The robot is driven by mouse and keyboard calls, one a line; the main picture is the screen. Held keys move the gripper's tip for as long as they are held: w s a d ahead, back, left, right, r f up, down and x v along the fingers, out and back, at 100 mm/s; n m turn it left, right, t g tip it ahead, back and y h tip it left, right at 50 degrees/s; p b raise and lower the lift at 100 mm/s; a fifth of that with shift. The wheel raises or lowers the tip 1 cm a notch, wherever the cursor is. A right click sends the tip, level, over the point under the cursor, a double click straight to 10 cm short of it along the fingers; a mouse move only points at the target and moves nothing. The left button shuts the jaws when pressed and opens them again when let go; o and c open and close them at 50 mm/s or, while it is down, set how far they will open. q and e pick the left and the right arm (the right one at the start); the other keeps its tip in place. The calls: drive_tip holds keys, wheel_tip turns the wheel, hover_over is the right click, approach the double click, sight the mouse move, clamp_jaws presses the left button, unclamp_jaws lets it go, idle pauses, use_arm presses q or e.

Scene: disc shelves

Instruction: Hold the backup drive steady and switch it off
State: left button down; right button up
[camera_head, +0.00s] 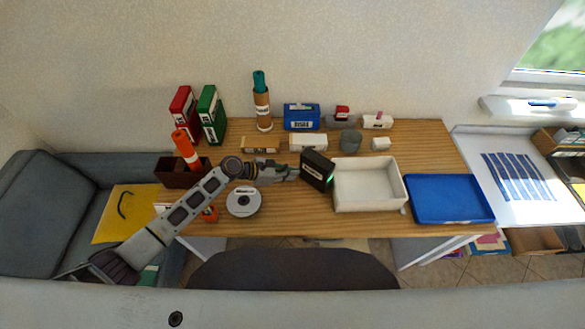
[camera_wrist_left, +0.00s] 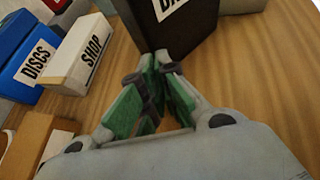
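The backup drive (camera_head: 316,170) is a black upright box with a white label and a green light on its right edge. It stands on the table, left of the white tray. In the left wrist view, its dark face (camera_wrist_left: 185,30) fills the top middle, its label partly cut off. My left gripper (camera_head: 296,172) points at the drive's left side. In the left wrist view, its green-padded fingers (camera_wrist_left: 157,62) come together at the tips, with nothing seen between them. The tips are at the drive's lower edge; I cannot tell whether they touch it. My right gripper is out of view.
An empty white tray (camera_head: 370,208) stands close right of the drive, with a blue tray (camera_head: 450,177) beyond. A disc (camera_head: 243,202) lies in front of my left arm. A white box (camera_head: 308,141), grey pot (camera_head: 350,141) and blue discs box (camera_head: 301,124) stand behind.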

use_arm(q)
drive_tip(key=c, duration=0.6)
unclamp_jaws()
drive_tip(key=shift+c, duration=0.2)
